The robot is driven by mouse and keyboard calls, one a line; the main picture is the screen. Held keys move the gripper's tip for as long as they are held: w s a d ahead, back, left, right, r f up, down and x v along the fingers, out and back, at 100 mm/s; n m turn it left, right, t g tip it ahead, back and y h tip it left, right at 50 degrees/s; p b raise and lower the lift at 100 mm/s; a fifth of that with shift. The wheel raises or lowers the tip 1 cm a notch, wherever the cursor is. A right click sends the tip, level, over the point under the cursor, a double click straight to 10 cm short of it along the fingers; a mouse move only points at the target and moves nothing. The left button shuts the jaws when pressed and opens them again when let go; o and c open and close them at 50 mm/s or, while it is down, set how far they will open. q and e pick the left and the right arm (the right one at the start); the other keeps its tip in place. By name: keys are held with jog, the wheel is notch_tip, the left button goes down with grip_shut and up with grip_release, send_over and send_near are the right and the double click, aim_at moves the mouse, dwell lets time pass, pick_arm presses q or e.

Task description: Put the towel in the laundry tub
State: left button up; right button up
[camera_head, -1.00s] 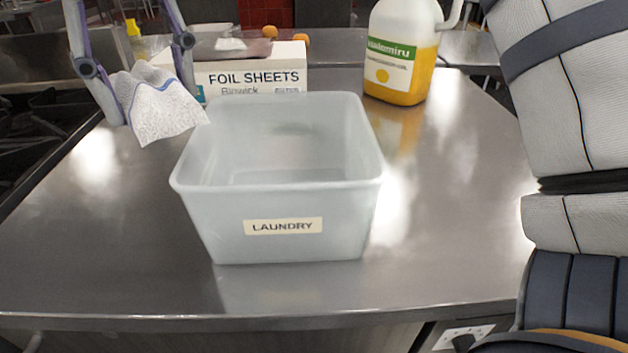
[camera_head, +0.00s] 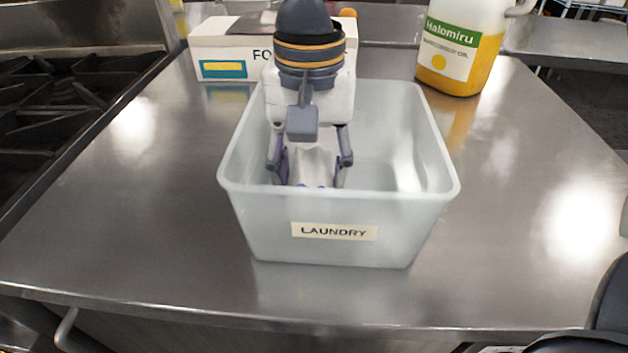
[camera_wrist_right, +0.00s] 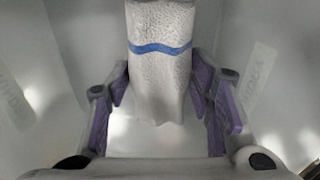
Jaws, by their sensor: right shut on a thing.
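The translucent laundry tub (camera_head: 400,215), labelled LAUNDRY, stands upright on the steel counter. My right gripper (camera_head: 310,178) reaches down inside the tub, between its walls, and is shut on the white towel (camera_head: 314,162). In the right wrist view the towel (camera_wrist_right: 160,75), with a blue stripe, lies between the purple-padded fingers of the gripper (camera_wrist_right: 163,95). The tub's pale walls (camera_wrist_right: 260,40) surround it there. In the head view the gripper and wrist hide much of the towel; I cannot tell whether it touches the tub floor. My left gripper is not in view.
A foil sheets box (camera_head: 215,50) stands behind the tub, partly hidden by my right arm. A jug of yellow oil (camera_head: 460,45) stands at the back right. A black stove (camera_head: 70,110) lies left of the counter. The counter (camera_head: 120,215) is clear beside and before the tub.

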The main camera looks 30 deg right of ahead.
aim_at(311, 169)
jog(key=shift+f, duration=1.05)
jog(key=o, duration=1.1)
jog(key=shift+w+f, duration=0.1)
jog(key=shift+f, duration=0.05)
notch_tip(311, 169, up, 12)
jog(key=shift+r, duration=0.2)
